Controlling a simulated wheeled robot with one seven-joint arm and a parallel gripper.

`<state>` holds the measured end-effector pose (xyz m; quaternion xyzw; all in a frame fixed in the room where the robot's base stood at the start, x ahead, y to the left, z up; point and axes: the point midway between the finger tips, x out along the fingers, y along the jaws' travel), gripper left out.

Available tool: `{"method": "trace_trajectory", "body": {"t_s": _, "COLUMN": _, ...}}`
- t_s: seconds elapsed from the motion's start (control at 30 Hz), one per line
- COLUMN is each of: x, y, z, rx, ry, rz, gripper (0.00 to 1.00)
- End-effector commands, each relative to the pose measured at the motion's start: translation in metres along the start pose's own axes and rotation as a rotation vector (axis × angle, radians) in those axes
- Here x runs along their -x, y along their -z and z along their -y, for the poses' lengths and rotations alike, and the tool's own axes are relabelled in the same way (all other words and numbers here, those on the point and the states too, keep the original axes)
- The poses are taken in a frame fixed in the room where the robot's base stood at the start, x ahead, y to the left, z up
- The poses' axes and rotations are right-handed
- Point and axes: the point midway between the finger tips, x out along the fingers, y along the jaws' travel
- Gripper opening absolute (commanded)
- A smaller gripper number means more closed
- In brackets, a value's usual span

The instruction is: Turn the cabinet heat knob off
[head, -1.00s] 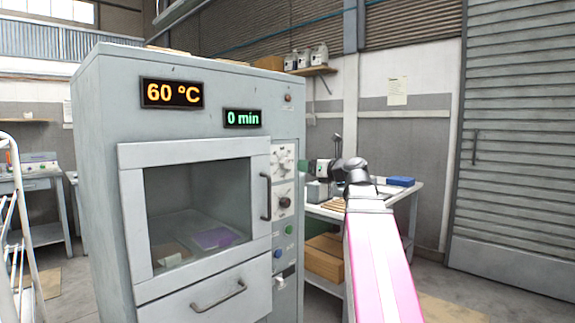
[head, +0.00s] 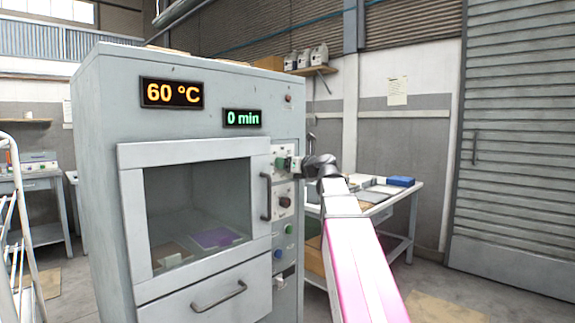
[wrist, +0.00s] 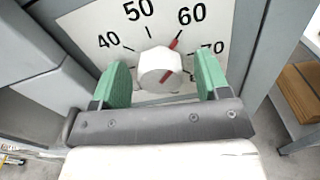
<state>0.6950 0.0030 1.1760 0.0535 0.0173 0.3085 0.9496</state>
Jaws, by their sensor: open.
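The heat knob (wrist: 158,66) is a white round knob on a white dial plate with black numbers. Its red pointer is at about the 60 mark. In the wrist view my gripper (wrist: 164,78) is open, with one green finger on each side of the knob. Gaps seem to show between the fingers and the knob, so it is not gripped. In the head view my gripper (head: 283,163) is at the dial on the cabinet's (head: 110,180) right-hand panel and hides the knob. The cabinet's orange display (head: 172,93) reads 60 °C.
A green display (head: 242,118) reads 0 min. The cabinet door handle (head: 266,197) stands out left of the panel. A second dark-red knob (head: 284,202) and buttons sit below the dial. A workbench (head: 400,200) stands to the right.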

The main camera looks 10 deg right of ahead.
Motion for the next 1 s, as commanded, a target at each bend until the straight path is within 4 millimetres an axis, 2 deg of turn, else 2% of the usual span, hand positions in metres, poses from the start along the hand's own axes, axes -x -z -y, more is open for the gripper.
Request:
{"method": "trace_trajectory", "body": {"t_s": 0.1, "x": 0.0002, "y": 0.0, "z": 0.0, "rx": 0.0, "ry": 0.0, "rz": 0.0, "gripper": 0.69}}
{"method": "trace_trajectory", "body": {"t_s": 0.13, "x": 0.0002, "y": 0.0, "z": 0.0, "rx": 0.0, "ry": 0.0, "rz": 0.0, "gripper": 0.66}}
{"method": "trace_trajectory", "body": {"t_s": 0.27, "x": 0.0003, "y": 0.0, "z": -0.0001, "rx": 0.0, "ry": 0.0, "rz": 0.0, "gripper": 0.24}}
{"method": "trace_trajectory", "body": {"t_s": 0.3, "x": 0.0003, "y": 0.0, "z": -0.0001, "rx": 0.0, "ry": 0.0, "rz": 0.0, "gripper": 0.19}}
{"method": "trace_trajectory", "body": {"t_s": 0.67, "x": 0.0004, "y": 0.0, "z": -0.0001, "rx": 0.042, "ry": 0.0, "rz": 0.0, "gripper": 0.2}}
{"method": "trace_trajectory", "body": {"t_s": 1.0, "x": 0.0004, "y": 0.0, "z": -0.0004, "rx": 0.27, "ry": 0.0, "rz": 0.0, "gripper": 0.2}}
